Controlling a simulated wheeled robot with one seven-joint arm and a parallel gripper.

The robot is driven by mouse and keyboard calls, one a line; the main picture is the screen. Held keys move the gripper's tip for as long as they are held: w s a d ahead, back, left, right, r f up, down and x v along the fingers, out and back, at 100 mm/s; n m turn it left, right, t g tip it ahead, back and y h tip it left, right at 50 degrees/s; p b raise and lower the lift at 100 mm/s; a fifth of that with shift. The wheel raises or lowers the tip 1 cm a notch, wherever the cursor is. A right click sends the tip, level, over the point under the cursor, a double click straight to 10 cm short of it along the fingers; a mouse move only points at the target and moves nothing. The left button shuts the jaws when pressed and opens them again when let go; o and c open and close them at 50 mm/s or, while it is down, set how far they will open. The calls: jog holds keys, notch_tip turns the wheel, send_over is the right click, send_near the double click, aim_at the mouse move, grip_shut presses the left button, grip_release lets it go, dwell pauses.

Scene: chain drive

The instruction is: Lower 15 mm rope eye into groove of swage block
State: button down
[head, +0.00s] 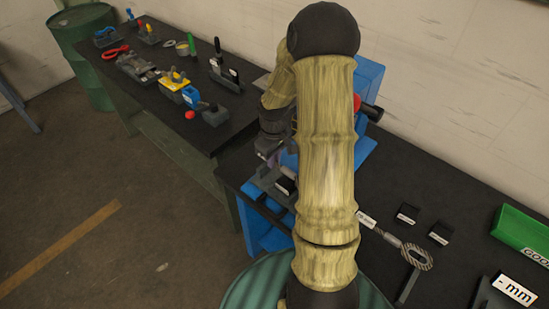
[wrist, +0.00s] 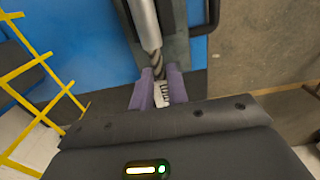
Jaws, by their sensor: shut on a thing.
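My gripper (wrist: 158,92) has purple fingers closed on a small white labelled piece (wrist: 162,95) in the wrist view. A dark twisted rope (wrist: 157,66) runs up from it into a silver metal sleeve (wrist: 147,22); this looks like the rope eye, but its loop is not visible and I cannot read its size. A dark grey block or plate (wrist: 178,50) stands behind the sleeve, against blue. I cannot tell whether the sleeve touches it or sits in a groove. In the head view my arm hides most of the gripper area at the blue press (head: 368,77).
Another rope eye (head: 416,257) lies on the dark bench at the right, near small black blocks (head: 407,213) and a green box (head: 522,239). Tools and a yellow block (head: 174,82) fill the left bench. A yellow grid (wrist: 32,65) shows left in the wrist view.

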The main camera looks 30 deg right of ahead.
jog(key=shift+w+f+b, duration=0.2)
jog(key=shift+f+b, duration=0.55)
jog(key=shift+f, duration=0.35)
jog(key=shift+a+f, duration=0.15)
jog(key=shift+a, duration=0.05)
jog(key=shift+s+d, duration=0.25)
jog(key=shift+d, duration=0.15)
jog(key=shift+a+f, duration=0.1)
jog(key=shift+a, duration=0.1)
jog(key=c, duration=1.3)
grip_release()
jog(key=shift+w, duration=0.1)
